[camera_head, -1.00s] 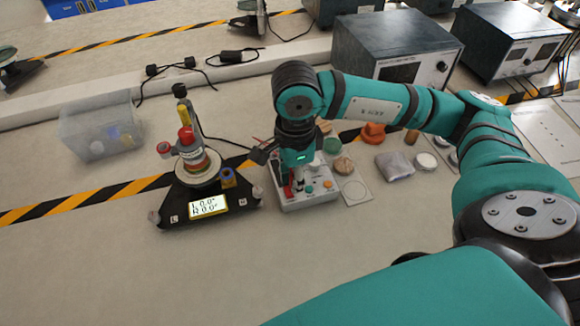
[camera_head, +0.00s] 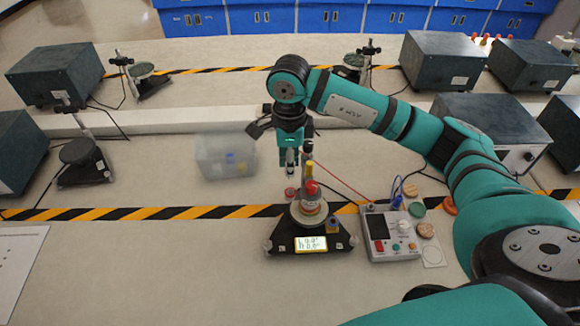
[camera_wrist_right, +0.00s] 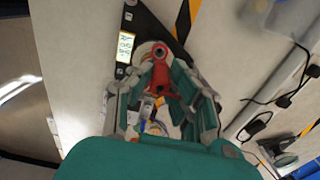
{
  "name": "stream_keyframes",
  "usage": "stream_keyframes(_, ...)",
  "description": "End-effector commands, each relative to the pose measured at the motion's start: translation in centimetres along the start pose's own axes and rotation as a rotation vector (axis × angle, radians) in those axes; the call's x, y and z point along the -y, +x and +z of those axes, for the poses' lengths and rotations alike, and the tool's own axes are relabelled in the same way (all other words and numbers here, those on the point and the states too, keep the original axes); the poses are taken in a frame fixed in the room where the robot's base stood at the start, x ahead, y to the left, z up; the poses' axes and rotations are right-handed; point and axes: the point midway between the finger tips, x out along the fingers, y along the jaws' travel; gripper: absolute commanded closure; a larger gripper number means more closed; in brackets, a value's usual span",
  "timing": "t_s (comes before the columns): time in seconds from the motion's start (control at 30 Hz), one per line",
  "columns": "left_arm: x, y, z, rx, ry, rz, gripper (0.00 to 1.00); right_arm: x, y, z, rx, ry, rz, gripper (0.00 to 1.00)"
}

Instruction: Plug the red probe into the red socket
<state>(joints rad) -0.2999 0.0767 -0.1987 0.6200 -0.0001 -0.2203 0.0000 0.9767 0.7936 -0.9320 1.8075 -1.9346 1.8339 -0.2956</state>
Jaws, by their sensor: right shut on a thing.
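My right gripper (camera_head: 291,168) is shut on the red probe, above and just behind the instrument with the lit display (camera_head: 311,244). In the right wrist view the red probe (camera_wrist_right: 160,82) shows between the fingers of my right gripper (camera_wrist_right: 163,88). A red post (camera_head: 311,188), which looks like the red socket, stands on the instrument's round plate with a yellow-topped post behind it. In the wrist view a red ring with a dark centre (camera_wrist_right: 160,52) lies just beyond the probe. I cannot tell whether they touch. My left gripper is not in view.
The grey meter box (camera_head: 392,236) stands right of the instrument, and a red lead (camera_head: 340,178) runs from it toward my gripper. A clear bin (camera_head: 226,157) is at the left. A small red round piece (camera_head: 290,193) is beside the plate.

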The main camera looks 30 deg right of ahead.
Motion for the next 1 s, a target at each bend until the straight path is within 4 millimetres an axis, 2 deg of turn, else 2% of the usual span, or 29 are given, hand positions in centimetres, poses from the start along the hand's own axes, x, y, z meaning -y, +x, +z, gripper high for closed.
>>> stream_keyframes(0.27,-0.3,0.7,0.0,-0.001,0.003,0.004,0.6,0.1,1.3,0.0,-0.001,0.008,0.001,1.0)
stream_keyframes(0.6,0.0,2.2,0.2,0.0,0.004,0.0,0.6,0.0,4.5,-0.1,-0.001,0.008,0.002,1.0)
stream_keyframes(0.67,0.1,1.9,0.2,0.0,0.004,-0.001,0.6,0.1,4.0,0.0,0.0,0.008,-0.001,1.0)
stream_keyframes(1.0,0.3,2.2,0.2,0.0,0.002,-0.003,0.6,0.0,4.0,0.0,0.0,0.007,0.0,1.0)
